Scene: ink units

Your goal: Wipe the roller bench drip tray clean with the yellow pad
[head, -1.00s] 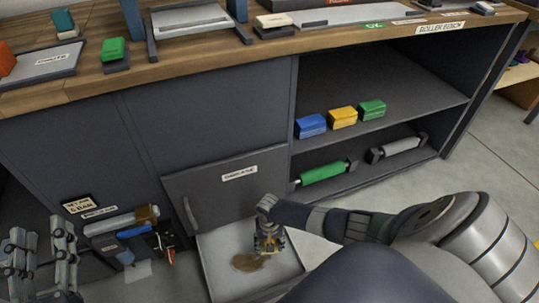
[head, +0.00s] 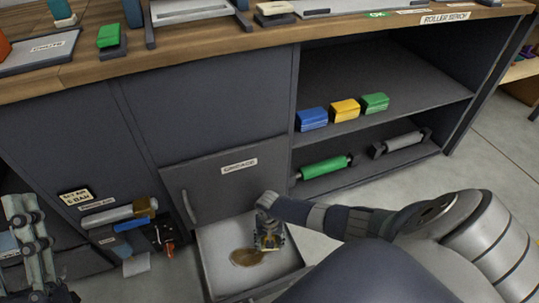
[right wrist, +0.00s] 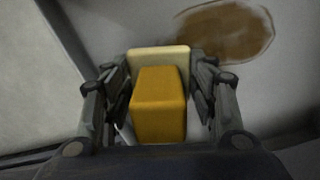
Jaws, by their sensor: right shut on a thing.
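The drip tray (head: 220,268) is a pale, shallow tray low at the front of the bench, under a grey panel. A brown stain (head: 246,257) lies on its floor; it also shows in the right wrist view (right wrist: 228,32). My right gripper (head: 268,243) is over the tray, just right of the stain. In the right wrist view my right gripper (right wrist: 158,100) is shut on the yellow pad (right wrist: 158,105), which has a paler far end. I cannot tell whether the pad touches the tray floor. My left gripper (head: 30,250) is at the lower left edge, partly cut off, away from the tray.
A shelf in the bench holds blue (head: 311,119), yellow (head: 345,110) and green (head: 375,103) blocks. Below them lie a green roller (head: 324,167) and a grey roller (head: 399,144). A holder with tools (head: 128,220) hangs left of the tray. Floor is free at right.

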